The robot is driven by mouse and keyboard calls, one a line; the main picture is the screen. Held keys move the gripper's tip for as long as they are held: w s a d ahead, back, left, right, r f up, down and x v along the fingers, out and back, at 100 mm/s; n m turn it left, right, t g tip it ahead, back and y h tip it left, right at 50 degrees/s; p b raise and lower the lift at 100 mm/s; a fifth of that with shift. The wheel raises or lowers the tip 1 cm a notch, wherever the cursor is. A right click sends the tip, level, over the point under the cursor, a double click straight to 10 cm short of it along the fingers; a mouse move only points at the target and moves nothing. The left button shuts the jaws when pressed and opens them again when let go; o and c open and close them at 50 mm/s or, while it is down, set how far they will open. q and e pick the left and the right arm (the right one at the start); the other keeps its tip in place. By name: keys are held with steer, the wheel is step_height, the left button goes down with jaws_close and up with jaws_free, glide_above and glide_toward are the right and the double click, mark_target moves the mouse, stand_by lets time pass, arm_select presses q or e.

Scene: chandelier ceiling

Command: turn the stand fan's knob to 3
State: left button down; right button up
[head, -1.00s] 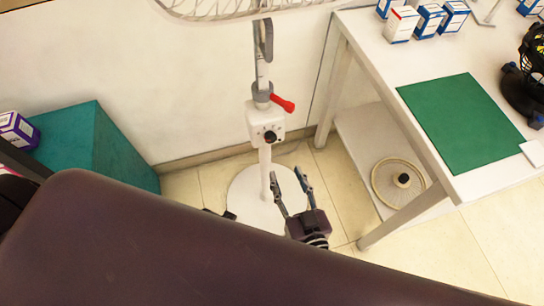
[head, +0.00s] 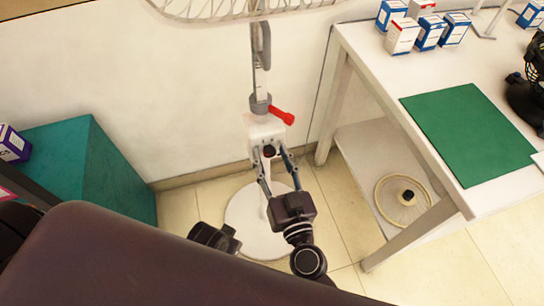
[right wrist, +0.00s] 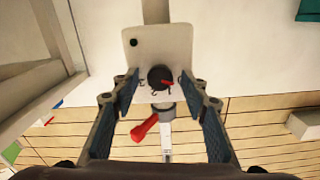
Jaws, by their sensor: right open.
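The stand fan's white control box (head: 262,128) is on its upright pole in the head view. Its round black knob (head: 269,151) faces me. My right gripper (head: 270,153) is open, a finger on each side of the knob; contact is not clear. The open fingers also show in the right wrist view (right wrist: 159,83). A dark part at lower left may be my left gripper (head: 215,238); its fingers are not clear.
A red lever (head: 281,115) juts out above the box. The round white base (head: 245,215) is on the floor. A white table (head: 375,65) with a green mat (head: 468,135) stands at right, a teal block (head: 100,180) at left. The wire fan head (head: 215,10) is above.

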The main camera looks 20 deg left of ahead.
steer(key=shift+c, duration=0.6)
jaws_close()
